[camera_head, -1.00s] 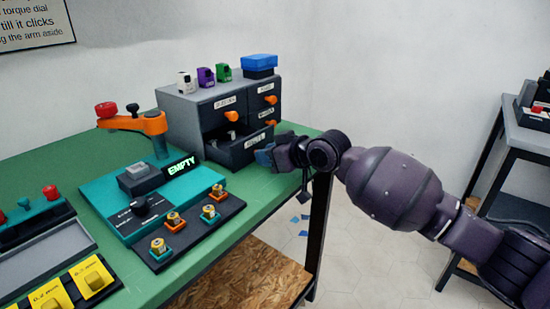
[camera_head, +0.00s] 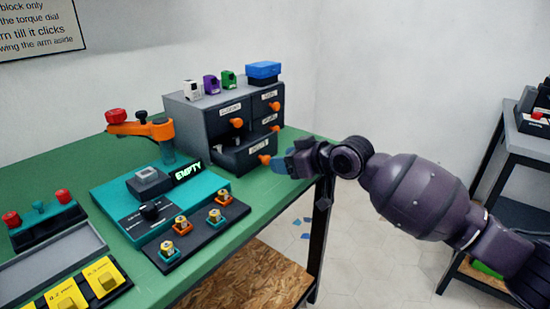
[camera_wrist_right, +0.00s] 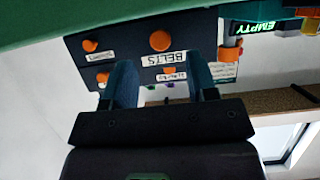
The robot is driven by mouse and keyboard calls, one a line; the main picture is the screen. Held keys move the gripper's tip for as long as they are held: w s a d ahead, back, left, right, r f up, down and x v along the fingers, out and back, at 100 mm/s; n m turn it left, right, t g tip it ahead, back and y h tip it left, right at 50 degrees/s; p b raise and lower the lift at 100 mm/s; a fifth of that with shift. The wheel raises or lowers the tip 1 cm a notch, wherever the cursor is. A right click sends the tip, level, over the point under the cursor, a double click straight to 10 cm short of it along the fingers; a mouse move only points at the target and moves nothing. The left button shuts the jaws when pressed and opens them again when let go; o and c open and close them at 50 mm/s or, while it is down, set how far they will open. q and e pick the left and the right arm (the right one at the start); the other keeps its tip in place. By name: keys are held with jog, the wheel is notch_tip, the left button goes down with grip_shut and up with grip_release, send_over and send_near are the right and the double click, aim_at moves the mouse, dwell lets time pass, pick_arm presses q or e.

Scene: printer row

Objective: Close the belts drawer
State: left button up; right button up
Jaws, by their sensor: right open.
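The belts drawer (camera_head: 246,157) is the lower left drawer of the grey cabinet (camera_head: 187,113). It stands partly out, with a dark gap above its front. Its orange knob (camera_head: 264,159) faces my right gripper (camera_head: 284,164), which is just in front and to the right of it. In the right wrist view the BELTS label (camera_wrist_right: 164,58) and the knob (camera_wrist_right: 160,41) show beyond the two blue fingers (camera_wrist_right: 163,84). The fingers are apart with nothing between them. They look clear of the knob. My left gripper is not in view.
Other drawers with orange knobs (camera_head: 237,123) look shut. Small coloured blocks and a blue box (camera_head: 263,70) stand on top of the cabinet. A teal station (camera_head: 150,205) with an EMPTY display and an orange arm (camera_head: 140,128) stands left on the green table (camera_head: 60,165).

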jog(key=p+v, duration=0.1)
jog(key=v, duration=0.5)
jog(key=shift+r, duration=0.1)
